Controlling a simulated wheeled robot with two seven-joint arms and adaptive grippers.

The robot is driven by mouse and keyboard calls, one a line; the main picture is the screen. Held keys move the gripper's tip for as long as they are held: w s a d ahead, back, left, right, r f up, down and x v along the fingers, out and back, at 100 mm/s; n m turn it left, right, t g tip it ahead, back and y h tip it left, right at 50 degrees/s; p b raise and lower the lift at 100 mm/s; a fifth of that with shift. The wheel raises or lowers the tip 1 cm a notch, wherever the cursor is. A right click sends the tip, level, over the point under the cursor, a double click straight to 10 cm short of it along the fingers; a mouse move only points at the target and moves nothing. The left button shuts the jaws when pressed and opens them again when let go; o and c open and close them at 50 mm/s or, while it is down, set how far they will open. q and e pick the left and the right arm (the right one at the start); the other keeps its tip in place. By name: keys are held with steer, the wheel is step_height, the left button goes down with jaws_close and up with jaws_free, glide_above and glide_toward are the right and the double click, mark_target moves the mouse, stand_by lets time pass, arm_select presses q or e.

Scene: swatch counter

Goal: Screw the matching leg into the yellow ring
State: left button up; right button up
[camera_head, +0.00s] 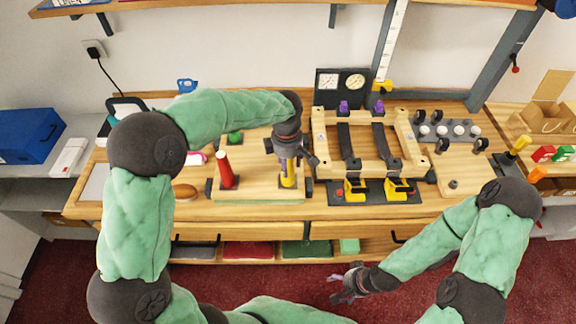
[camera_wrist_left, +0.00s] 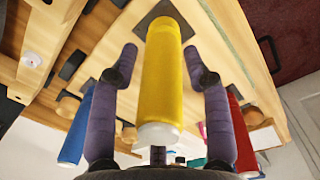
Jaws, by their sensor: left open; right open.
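A yellow leg (camera_head: 289,175) with a white end stands upright on the wooden board (camera_head: 255,194). My left gripper (camera_head: 288,158) is above it, pointing down. In the left wrist view, the yellow leg (camera_wrist_left: 161,80) lies between the two spread purple fingers (camera_wrist_left: 161,62), with gaps on both sides. A red leg (camera_head: 226,170) stands to its left; it also shows in the left wrist view (camera_wrist_left: 240,130). A blue leg (camera_wrist_left: 76,125) shows there on the other side. My right gripper (camera_head: 347,285) is open and empty, low in front of the bench. I cannot make out a yellow ring.
A wooden frame with dark straps (camera_head: 368,145) stands right of the board, with yellow-and-black clamps (camera_head: 355,188) at its front. A gauge panel (camera_head: 342,86) stands behind it. A rack with white knobs (camera_head: 441,131) is further right. A brown-topped object (camera_head: 185,190) lies at left.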

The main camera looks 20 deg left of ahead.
arm_select(q)
steer(key=n+b, duration=0.1)
steer(key=n, duration=0.3)
steer(key=n+b, duration=0.1)
steer(key=n, duration=0.2)
steer(key=shift+r, duration=0.1)
jaws_close()
